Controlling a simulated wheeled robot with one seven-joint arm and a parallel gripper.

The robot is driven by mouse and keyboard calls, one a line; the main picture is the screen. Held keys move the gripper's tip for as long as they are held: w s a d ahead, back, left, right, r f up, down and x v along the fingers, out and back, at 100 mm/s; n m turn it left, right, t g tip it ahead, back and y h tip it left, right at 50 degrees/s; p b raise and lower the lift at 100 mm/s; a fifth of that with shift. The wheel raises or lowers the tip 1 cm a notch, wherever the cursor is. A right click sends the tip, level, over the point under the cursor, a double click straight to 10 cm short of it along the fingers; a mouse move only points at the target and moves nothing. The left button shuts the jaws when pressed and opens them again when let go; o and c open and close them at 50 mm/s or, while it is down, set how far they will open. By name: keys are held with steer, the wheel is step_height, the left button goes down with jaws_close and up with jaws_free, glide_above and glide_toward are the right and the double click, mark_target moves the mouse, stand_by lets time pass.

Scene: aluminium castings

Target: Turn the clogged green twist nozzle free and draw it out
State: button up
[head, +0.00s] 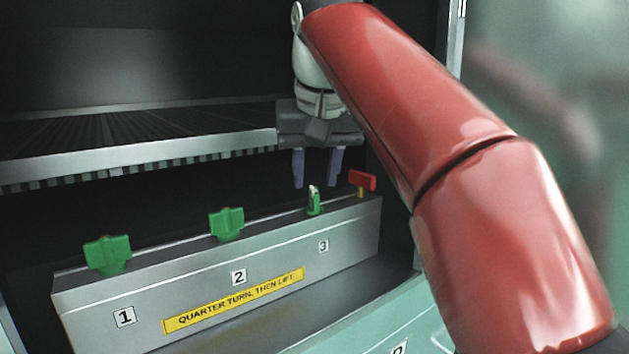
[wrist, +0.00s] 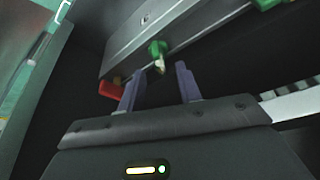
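Three green twist nozzles stand in a grey metal bar (head: 200,285). The one at label 3 (head: 315,206) has a whitish patch on it and shows narrow side on; it also shows in the wrist view (wrist: 157,48). The nozzles at label 1 (head: 107,254) and label 2 (head: 227,223) show their broad faces and no whitish patch. My gripper (head: 316,184) is open and empty, fingers pointing down just above nozzle 3. In the wrist view my gripper (wrist: 160,82) has its two fingers apart, with the whitish tip between and beyond them. I see no contact.
A red T-handle (head: 362,181) stands just right of nozzle 3, close to the right finger; it also shows in the wrist view (wrist: 110,88). A slatted metal shelf (head: 140,158) lies behind, above the bar. A yellow label (head: 235,300) reads "QUARTER TURN, THEN LIFT".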

steer(key=shift+b+x, duration=0.3)
steer(key=shift+x, duration=0.85)
jaws_close()
steer(key=shift+d+r+n+y+p, duration=0.15)
steer(key=shift+n+y+p, duration=0.3)
steer(key=shift+n, duration=0.65)
steer(key=n+y, duration=0.1)
steer(key=n, duration=0.2)
steer(key=shift+g, duration=0.3)
steer(key=shift+r, duration=1.1)
